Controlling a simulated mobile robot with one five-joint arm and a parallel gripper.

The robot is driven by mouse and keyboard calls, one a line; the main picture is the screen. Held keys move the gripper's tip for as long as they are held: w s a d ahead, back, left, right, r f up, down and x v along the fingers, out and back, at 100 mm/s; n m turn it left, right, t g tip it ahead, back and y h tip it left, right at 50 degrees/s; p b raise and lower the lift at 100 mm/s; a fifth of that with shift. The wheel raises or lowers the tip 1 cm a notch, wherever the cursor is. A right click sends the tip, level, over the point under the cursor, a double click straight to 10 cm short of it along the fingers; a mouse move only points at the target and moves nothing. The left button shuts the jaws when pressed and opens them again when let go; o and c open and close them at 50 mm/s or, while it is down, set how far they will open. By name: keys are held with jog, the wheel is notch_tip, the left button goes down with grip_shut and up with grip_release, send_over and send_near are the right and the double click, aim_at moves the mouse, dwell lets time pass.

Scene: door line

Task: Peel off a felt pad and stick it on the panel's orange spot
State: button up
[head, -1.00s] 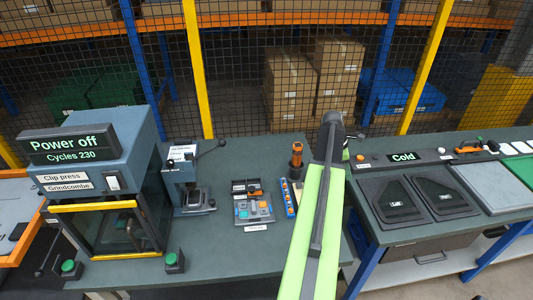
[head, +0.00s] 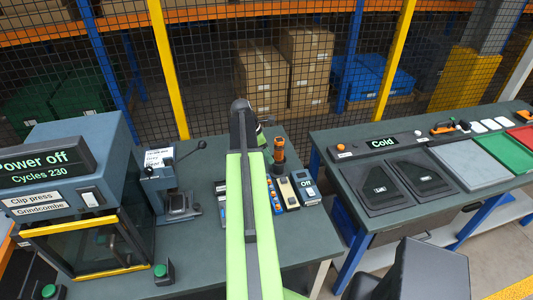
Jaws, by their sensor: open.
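I cannot make out a felt pad or an orange spot for certain. Two dark panels, the left one (head: 382,202) and the right one (head: 421,191), lie side by side on the right bench, each with a small label. Several white squares (head: 490,124) lie at that bench's back right; I cannot tell whether they are pads. My green arm rises through the middle of the head view, and its dark upper end stands in front of the mesh fence. My gripper's fingers do not show; the arm hides part of the left bench.
The left bench (head: 290,238) holds the clip press (head: 70,175), a small lever press (head: 172,190), an orange-topped tool (head: 278,155) and a device reading "Off" (head: 306,187). The right bench has a "Cold" display (head: 382,143), a grey plate (head: 470,163) and a green plate (head: 504,152). A gap separates the benches.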

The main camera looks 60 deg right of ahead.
aim_at(284, 179)
jog(key=b+x, duration=1.5)
jog(key=x, duration=0.2)
jog(key=shift+b, duration=0.35)
jog(key=shift+s+d+f+b, duration=0.15)
jog(key=shift+s+f+b, duration=0.05)
jog(key=shift+f+b, duration=0.1)
jog(key=shift+r, duration=0.15)
grip_shut()
dwell(0.5)
jog(key=shift+r+p, duration=0.25)
jog(key=shift+p, duration=0.1)
notch_tip(284, 179, up, 6)
jog(key=p, duration=0.6)
dwell(0.4)
